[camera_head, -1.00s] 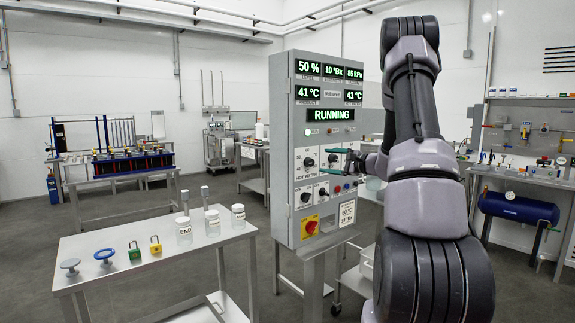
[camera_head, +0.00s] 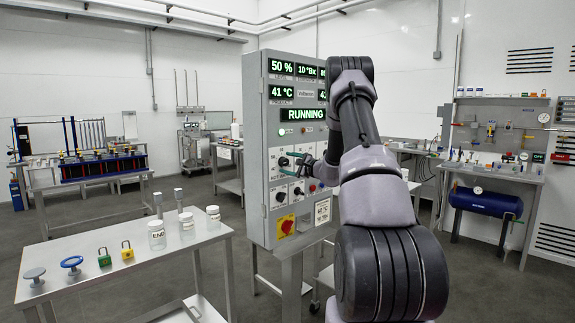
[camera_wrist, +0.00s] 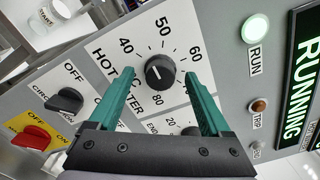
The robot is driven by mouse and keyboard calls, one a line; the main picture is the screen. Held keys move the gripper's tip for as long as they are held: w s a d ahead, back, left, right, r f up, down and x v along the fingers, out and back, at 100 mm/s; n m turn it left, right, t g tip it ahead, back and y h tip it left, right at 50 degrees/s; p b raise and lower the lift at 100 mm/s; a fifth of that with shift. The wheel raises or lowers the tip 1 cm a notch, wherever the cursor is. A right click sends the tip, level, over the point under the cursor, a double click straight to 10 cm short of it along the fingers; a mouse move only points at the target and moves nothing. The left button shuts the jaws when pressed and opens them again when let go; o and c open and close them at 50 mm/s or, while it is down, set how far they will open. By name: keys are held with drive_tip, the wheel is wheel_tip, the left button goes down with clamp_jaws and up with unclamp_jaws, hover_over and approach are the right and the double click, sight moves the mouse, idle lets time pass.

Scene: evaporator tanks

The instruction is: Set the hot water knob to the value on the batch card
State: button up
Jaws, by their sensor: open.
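The hot water knob (camera_wrist: 160,70) is a round black dial on a white plate, with printed numbers from 40 to 80 around it. A small white mark shows on its face; I cannot tell its exact reading. My gripper (camera_wrist: 161,76) is open, its two teal fingers on either side of the knob in the wrist view, apart from it. In the head view my gripper (camera_head: 287,162) is at the front of the grey control panel (camera_head: 256,150), at the knob's height. A white card (camera_head: 322,211) is low on the panel; its text is too small to read surely.
A circulation switch (camera_wrist: 65,101) set near OFF and a red switch (camera_wrist: 31,137) on yellow lie beside the knob. Another black knob (camera_wrist: 190,131) is close to the right finger. A green RUN lamp (camera_wrist: 255,29) is lit. A steel table (camera_head: 130,262) with jars stands left.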

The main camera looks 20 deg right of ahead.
drive_tip(key=shift+w+a, duration=0.1)
drive_tip(key=shift+w, duration=0.05)
drive_tip(key=shift+c, duration=0.4)
clamp_jaws()
